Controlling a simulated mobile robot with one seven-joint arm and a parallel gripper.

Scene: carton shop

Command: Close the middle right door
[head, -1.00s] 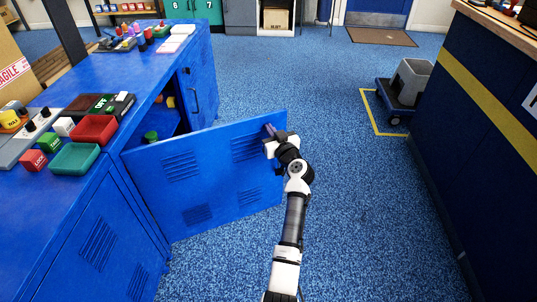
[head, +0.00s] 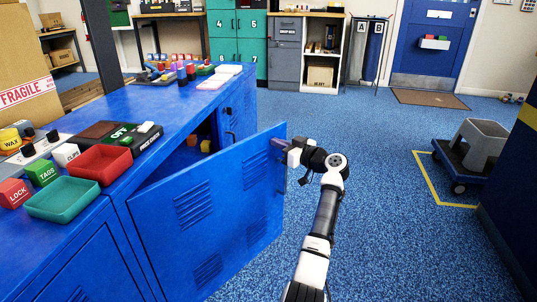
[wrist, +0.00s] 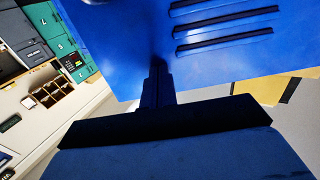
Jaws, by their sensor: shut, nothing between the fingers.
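The blue locker door (head: 215,215) with louvred vents stands partly open in the head view, hinged at its left edge on the blue cabinet (head: 118,205). A dark gap shows behind it, with small orange objects (head: 205,146) inside. My gripper (head: 281,146) is at the outer face of the door, near its top free corner. In the wrist view the door (wrist: 210,70) fills the upper middle and right, and my shut fingers (wrist: 158,85) are against or very close to it. Nothing shows between them. The door's hinge side is outside the wrist view.
The cabinet top holds a red tray (head: 100,162), a teal tray (head: 64,200) and several small blocks. The blue floor (head: 355,130) between is clear.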

